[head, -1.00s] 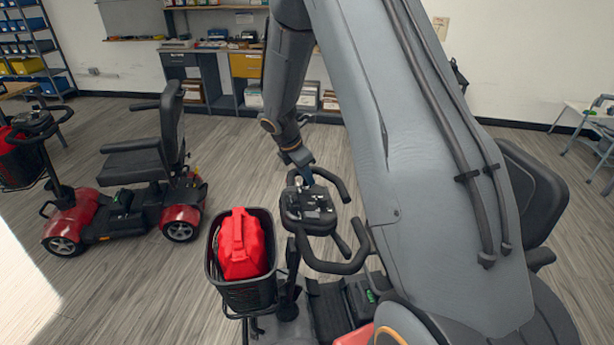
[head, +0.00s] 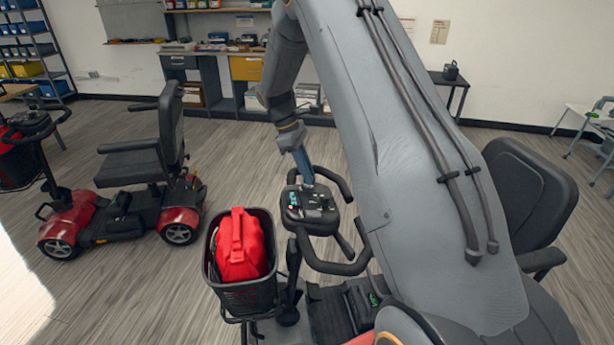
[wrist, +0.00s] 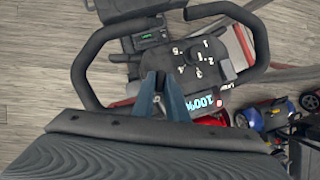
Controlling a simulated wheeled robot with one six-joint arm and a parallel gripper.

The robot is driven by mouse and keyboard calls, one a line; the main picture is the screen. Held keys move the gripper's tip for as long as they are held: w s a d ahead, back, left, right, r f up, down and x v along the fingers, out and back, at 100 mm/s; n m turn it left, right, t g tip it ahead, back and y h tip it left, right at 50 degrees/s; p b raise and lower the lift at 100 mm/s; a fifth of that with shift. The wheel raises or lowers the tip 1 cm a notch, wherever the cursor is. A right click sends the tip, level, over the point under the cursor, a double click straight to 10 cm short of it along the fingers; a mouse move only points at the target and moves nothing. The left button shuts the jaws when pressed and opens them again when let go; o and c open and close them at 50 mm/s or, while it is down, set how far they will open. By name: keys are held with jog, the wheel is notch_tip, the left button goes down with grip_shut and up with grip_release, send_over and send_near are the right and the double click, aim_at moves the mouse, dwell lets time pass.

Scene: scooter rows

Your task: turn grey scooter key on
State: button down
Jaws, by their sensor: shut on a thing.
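The near scooter's dark control console (head: 312,212) sits between its black looped handlebars (head: 338,267), and the console also shows in the wrist view (wrist: 186,62). My gripper (head: 309,184) reaches down onto the console from above. In the wrist view my gripper (wrist: 161,96) has its two blue-grey fingers closed around a small metallic piece, apparently the key (wrist: 158,99). Most of it is hidden by the fingers. A console display (wrist: 206,103) is lit cyan and reads 100%. A numbered dial (wrist: 190,55) lies beyond the fingers.
A black basket (head: 246,296) with a red bag (head: 240,247) hangs at the front of the near scooter. Its black seat (head: 528,195) is at right. A red scooter (head: 125,200) stands at left, with open floor between. Shelving and a desk line the back wall.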

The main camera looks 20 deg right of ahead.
jog(key=shift+w+m, duration=0.1)
jog(key=shift+m, duration=0.4)
jog(key=shift+d+g+b, duration=0.1)
jog(key=shift+g+b, duration=0.2)
jog(key=c, duration=1.8)
grip_release()
jog(key=shift+o, duration=0.2)
jog(key=shift+r, duration=0.1)
jog(key=b+v, duration=0.2)
jog(key=v, duration=0.5)
jog(key=shift+r+b, duration=0.3)
jog(key=shift+b, duration=0.05)
